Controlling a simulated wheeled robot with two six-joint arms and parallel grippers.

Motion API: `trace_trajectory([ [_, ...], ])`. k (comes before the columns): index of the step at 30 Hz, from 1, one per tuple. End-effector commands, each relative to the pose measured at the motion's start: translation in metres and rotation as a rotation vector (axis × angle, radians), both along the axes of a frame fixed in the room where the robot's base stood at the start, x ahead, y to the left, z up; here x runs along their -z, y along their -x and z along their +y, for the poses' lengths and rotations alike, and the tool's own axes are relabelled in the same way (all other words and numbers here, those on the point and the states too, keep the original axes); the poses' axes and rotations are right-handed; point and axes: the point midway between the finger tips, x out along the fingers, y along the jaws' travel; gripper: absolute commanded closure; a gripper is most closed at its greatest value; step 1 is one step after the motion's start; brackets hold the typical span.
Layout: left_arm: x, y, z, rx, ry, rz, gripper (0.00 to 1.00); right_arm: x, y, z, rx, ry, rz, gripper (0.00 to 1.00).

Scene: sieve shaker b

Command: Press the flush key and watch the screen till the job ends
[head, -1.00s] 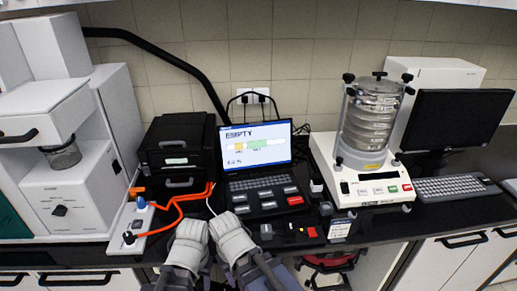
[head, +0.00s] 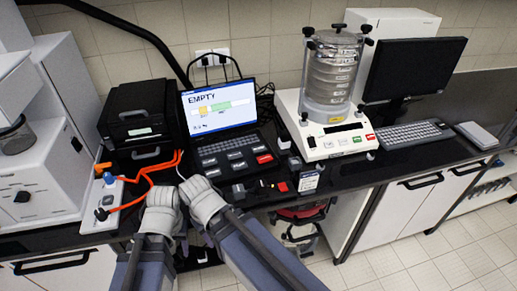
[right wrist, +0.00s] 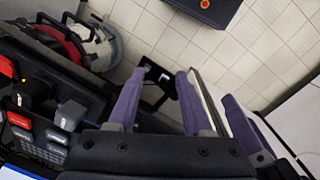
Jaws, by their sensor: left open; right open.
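The laptop-like control unit's screen (head: 219,106) reads "EMPTY" above a bar with yellow and green parts; the smaller text is not legible. Below it, the key panel (head: 236,158) has several grey keys and a red key (head: 264,159). I cannot read which is the flush key. My left gripper (head: 160,205) is in front of the panel, to its lower left, its fingers mostly hidden; it is open. My right gripper (head: 203,196) is beside it, near the panel's front left edge. In the right wrist view its purple fingers (right wrist: 162,78) are apart and empty, above the floor.
Orange cables (head: 150,180) run from the black box (head: 136,112) to a white strip (head: 101,205) at left. The sieve shaker (head: 335,130) stands right of the panel, with a monitor (head: 413,70) and keyboard (head: 405,135) beyond. A red stool (head: 301,212) is under the counter.

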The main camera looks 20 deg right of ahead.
Motion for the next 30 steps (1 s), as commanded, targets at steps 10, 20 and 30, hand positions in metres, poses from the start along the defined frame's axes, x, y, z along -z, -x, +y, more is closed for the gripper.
trace_trajectory([
  [10,0.0000,0.0000,0.0000,0.000,0.000,0.000,0.47,0.0000,0.0000,0.0000,0.000,0.000,0.000,0.50],
  [20,0.0000,0.0000,0.0000,0.000,0.000,0.000,0.47,0.0000,0.0000,0.0000,0.000,0.000,0.000,0.87],
  [30,0.0000,0.0000,0.0000,0.000,0.000,0.000,0.47,0.0000,0.0000,0.0000,0.000,0.000,0.000,1.00],
])
